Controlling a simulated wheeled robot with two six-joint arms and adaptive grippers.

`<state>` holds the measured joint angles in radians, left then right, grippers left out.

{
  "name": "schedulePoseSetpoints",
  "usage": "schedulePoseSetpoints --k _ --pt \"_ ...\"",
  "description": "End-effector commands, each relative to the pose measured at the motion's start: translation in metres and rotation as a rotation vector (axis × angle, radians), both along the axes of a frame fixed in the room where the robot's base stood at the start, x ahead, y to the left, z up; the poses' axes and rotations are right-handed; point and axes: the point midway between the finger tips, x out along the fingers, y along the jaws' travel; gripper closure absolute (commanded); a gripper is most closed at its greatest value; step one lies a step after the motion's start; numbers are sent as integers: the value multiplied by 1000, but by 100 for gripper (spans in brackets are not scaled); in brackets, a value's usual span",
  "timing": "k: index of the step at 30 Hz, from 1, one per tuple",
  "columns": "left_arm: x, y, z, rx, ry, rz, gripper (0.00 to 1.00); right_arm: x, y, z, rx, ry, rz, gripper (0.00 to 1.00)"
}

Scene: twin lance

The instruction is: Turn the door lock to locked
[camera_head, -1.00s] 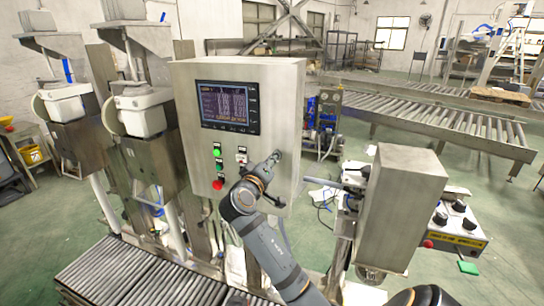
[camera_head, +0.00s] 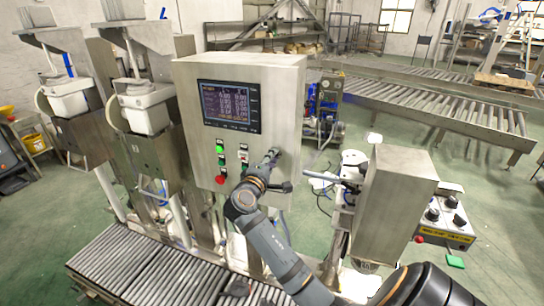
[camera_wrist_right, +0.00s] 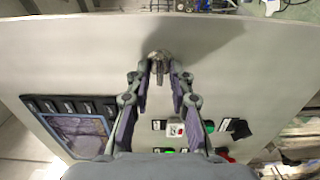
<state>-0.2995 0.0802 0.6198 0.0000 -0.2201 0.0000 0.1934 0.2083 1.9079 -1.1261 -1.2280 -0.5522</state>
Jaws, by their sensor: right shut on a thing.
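The door lock (camera_wrist_right: 158,57) is a small metal knob on the grey front of the control cabinet (camera_head: 188,100). In the right wrist view it sits between the fingertips of my right gripper (camera_wrist_right: 160,72), which is shut on it. In the head view my right gripper (camera_head: 272,157) reaches the right part of the cabinet door, beside the buttons, and largely covers the lock. The lock's exact turn angle cannot be read. My left gripper is not in view.
The cabinet door carries a screen (camera_head: 229,105), green buttons, small switches and a red button (camera_head: 220,180). A second metal box (camera_head: 392,205) stands close on the right of my right arm. A roller conveyor (camera_head: 125,262) runs in front, below the cabinet.

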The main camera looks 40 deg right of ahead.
Motion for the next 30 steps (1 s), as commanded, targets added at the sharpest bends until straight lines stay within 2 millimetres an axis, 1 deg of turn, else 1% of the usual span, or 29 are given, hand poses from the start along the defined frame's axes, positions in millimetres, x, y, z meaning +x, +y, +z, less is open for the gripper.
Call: schedulePoseSetpoints --k 1,16,17,18,26,29,30 --pt "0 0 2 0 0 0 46 0 0 3 -7 4 0 100" --pt "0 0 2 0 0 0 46 0 0 2 -15 17 0 100" --pt "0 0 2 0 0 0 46 0 0 2 -15 17 0 76" --pt "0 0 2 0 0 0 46 0 0 2 -15 17 0 71" --pt "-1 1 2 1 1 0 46 0 0 1 -13 18 0 71" --pt "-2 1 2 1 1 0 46 -2 6 0 -10 19 2 71" --pt "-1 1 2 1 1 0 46 -5 11 -1 -7 19 3 71"
